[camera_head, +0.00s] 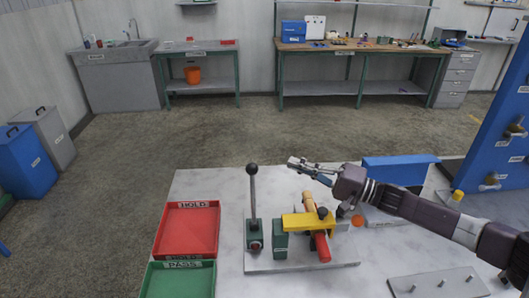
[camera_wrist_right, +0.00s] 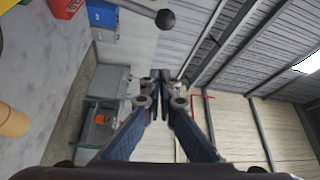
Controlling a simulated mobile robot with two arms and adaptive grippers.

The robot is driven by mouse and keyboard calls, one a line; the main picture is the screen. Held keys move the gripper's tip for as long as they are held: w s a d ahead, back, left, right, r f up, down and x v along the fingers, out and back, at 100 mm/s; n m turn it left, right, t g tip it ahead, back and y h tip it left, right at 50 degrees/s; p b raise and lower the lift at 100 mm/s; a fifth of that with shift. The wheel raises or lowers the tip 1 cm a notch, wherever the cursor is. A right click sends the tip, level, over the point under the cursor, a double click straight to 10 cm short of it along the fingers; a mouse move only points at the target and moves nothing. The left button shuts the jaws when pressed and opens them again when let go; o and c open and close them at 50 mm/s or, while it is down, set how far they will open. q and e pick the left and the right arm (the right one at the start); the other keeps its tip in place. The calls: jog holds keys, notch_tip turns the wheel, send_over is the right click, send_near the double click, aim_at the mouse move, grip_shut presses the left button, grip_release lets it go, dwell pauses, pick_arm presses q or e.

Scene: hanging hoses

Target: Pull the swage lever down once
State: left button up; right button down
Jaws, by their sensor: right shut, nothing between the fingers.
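The swage lever (camera_head: 252,205) stands upright, a grey rod with a dark ball knob, on a green block at the left of the swage fixture. Its knob also shows at the top of the right wrist view (camera_wrist_right: 165,19). My right gripper (camera_head: 292,161) is shut and empty, to the right of the knob and apart from it. In the right wrist view its fingertips (camera_wrist_right: 161,76) meet. The fixture (camera_head: 300,262) has a grey base plate, a yellow clamp (camera_head: 296,222) and a red-ended tan hose piece (camera_head: 321,247). My left gripper is not in view.
A red HOLD tray (camera_head: 187,232) and a green PASS tray (camera_head: 179,281) lie left of the fixture. A blue box (camera_head: 400,170) stands behind my right forearm. A grey plate with pegs (camera_head: 438,283) lies front right. The air around the lever's left side is free.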

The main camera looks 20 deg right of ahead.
jog(key=r+p+x, duration=0.1)
jog(key=p+x, duration=0.3)
jog(key=x, duration=0.6)
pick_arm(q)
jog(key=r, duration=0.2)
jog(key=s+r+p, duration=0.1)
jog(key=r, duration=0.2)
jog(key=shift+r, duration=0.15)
pick_arm(e)
jog(key=s, duration=0.1)
jog(key=s+a+f, duration=0.1)
jog(key=s+a, duration=0.1)
jog(key=shift+s+f, duration=0.25)
jog(key=shift+s, duration=0.05)
jog(key=shift+s, duration=0.1)
